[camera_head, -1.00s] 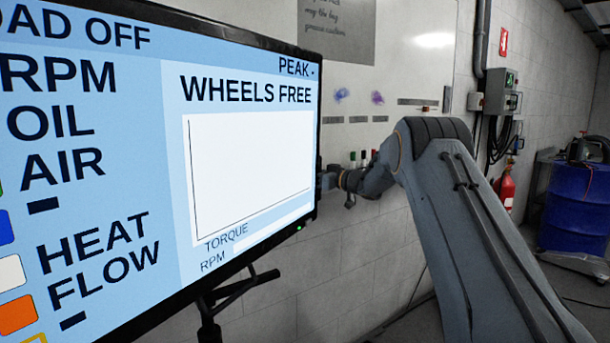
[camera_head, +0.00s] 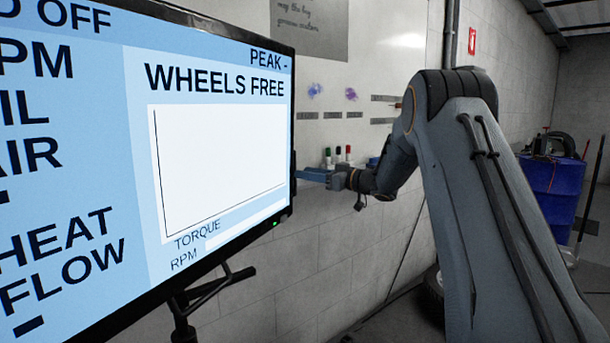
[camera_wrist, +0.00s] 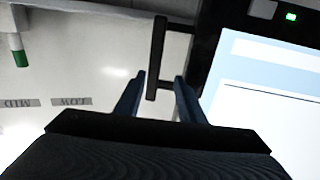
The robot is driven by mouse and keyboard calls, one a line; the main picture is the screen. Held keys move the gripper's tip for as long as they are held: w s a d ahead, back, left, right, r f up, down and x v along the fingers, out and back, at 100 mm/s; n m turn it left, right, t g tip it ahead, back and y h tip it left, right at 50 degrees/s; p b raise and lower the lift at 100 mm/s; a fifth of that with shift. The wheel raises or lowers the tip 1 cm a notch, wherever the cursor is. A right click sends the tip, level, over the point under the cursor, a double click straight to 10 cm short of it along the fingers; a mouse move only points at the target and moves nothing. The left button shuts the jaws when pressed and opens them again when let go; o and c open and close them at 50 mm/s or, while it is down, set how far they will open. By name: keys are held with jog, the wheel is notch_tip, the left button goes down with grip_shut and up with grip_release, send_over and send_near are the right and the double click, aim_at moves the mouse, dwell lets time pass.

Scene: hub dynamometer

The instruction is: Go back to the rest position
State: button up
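My gripper (camera_head: 312,177) shows in the head view beside the right edge of the large screen (camera_head: 215,155), in front of the whiteboard wall. In the wrist view, its two dark fingers (camera_wrist: 159,82) stand apart with a gap between them. A black bar-shaped handle (camera_wrist: 157,55) joined to the screen's dark frame shows in and above that gap. I cannot tell whether the fingers touch it. I see nothing clearly held. My arm reaches from the lower right of the head view towards the screen.
Several markers (camera_head: 338,155) stand on the whiteboard (camera_head: 390,60) ledge near my gripper. The screen's black stand (camera_head: 185,310) is at lower left. A tyre (camera_head: 433,290) lies behind my arm. A blue drum (camera_head: 553,185) stands at the right.

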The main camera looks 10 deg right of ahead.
jog(key=s+d+f+m+g+h, duration=0.15)
jog(key=s+f+m+h, duration=0.25)
jog(key=s+f+h, duration=0.5)
jog(key=s+f+m+g+h, duration=0.35)
jog(key=s+f+m, duration=0.2)
jog(key=s, duration=0.65)
jog(key=s+a+f+g, duration=0.2)
jog(key=s+f, duration=0.1)
jog(key=s, duration=0.7)
jog(key=s+a+f+g, duration=0.2)
jog(key=s+f+g, duration=0.1)
jog(key=s, duration=0.7)
jog(key=s+a+f+g, duration=0.2)
jog(key=s+f, duration=0.1)
jog(key=s, duration=0.7)
jog(key=shift+s+a+n+g, duration=0.15)
jog(key=shift+s+n+g, duration=0.2)
jog(key=shift+s+g, duration=0.05)
jog(key=shift+s, duration=0.1)
jog(key=shift+c, duration=0.6)
jog(key=shift+a, duration=0.15)
